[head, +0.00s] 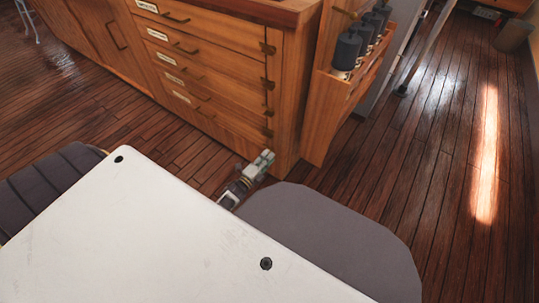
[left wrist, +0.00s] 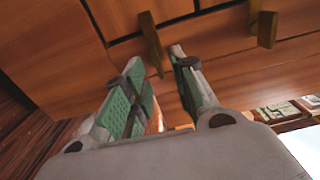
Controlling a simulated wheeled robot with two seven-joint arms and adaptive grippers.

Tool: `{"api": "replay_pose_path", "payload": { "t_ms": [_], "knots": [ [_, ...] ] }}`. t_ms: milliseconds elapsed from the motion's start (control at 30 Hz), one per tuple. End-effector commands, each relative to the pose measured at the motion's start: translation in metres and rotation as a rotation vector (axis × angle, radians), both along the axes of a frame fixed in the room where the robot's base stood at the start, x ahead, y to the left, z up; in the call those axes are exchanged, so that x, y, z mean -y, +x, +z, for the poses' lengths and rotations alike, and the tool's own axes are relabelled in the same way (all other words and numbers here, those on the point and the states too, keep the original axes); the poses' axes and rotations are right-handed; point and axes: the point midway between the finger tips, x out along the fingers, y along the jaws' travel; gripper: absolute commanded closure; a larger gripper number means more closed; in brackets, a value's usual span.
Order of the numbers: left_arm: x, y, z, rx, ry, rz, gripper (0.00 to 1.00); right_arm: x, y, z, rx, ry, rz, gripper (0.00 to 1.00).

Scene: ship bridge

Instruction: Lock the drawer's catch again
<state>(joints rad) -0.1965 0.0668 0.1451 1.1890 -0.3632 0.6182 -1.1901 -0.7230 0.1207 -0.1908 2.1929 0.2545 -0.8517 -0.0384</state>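The wooden chart cabinet (head: 205,75) has several stacked drawers. In the head view their fronts look about flush. Brass catches, such as the lowest visible one (head: 267,132), line its right edge. In the left wrist view one brass catch (left wrist: 150,44) lies just beyond my fingertips, slanting from the frame toward a drawer front (left wrist: 145,10); a second catch (left wrist: 265,28) is to its right. My left gripper (head: 262,160) is low beside the cabinet's front corner; in the wrist view its green-padded fingers (left wrist: 158,62) are apart with nothing held. Contact with the catch is unclear. My right gripper is unseen.
A thin pole (head: 425,50) stands farther right. The plank floor (head: 450,180) is clear at the right. A bin (head: 513,36) is at the back right.

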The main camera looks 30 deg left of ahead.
Motion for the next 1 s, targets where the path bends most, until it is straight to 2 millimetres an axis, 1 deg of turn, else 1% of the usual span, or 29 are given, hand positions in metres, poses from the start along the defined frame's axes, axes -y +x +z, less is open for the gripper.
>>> {"api": "replay_pose_path", "payload": {
  "t_ms": [33,700,833,1000],
  "knots": [
    [0.0,-0.006,-0.001,-0.002,0.0,0.0,0.74,0.0,0.0,0.0,0.0,0.0,0.0,0.7],
    [-0.005,-0.071,-0.001,-0.002,0.0,0.0,0.74,0.0,0.0,0.0,0.001,0.0,0.0,0.7],
    [-0.006,-0.082,-0.001,-0.001,0.0,0.0,0.74,0.0,0.0,0.0,0.001,0.0,0.0,0.7],
    [-0.007,-0.089,0.0,0.0,0.0,0.0,0.74,0.0,0.0,0.0,0.001,0.0,0.0,0.7]
  ]
}}
